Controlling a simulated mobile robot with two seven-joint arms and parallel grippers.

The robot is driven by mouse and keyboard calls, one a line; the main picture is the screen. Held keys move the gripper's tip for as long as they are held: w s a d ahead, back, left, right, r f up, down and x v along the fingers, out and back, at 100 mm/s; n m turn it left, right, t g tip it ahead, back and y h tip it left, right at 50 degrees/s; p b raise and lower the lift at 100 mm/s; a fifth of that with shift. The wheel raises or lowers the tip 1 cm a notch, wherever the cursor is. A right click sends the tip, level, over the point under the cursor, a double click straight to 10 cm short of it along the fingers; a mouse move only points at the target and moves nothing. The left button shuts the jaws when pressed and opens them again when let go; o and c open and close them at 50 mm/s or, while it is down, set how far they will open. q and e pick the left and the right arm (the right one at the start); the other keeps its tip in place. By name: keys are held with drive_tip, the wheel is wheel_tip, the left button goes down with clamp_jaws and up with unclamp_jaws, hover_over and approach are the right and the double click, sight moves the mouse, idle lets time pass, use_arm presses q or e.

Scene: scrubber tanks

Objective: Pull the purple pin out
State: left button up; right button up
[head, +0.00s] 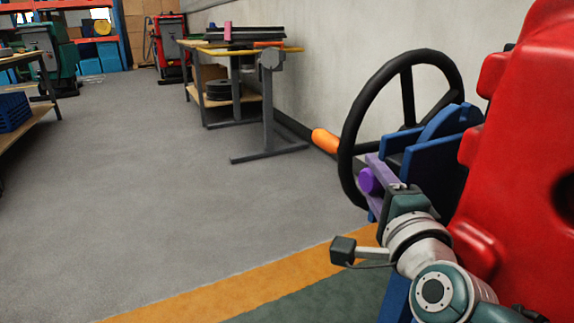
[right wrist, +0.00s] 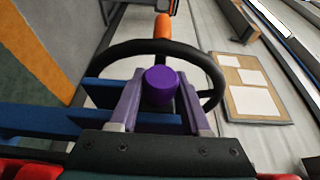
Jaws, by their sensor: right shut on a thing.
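The purple pin (head: 368,180) shows its round head beside the blue bracket (head: 432,150) on the red machine, just below the black steering wheel (head: 343,150). In the right wrist view the pin (right wrist: 160,86) sits between the two fingers of my right gripper (right wrist: 158,100). My right gripper (head: 382,176) is shut on the pin. The pin's shaft is hidden, so I cannot tell how deep it sits in the bracket. My left gripper is not in view.
The red machine body (head: 525,150) fills the right side. An orange handle (head: 326,141) sticks out beyond the wheel. A workbench (head: 237,48) stands along the wall. The grey floor (head: 150,190) to the left is clear.

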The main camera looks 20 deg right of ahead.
clamp_jaws()
idle(0.8)
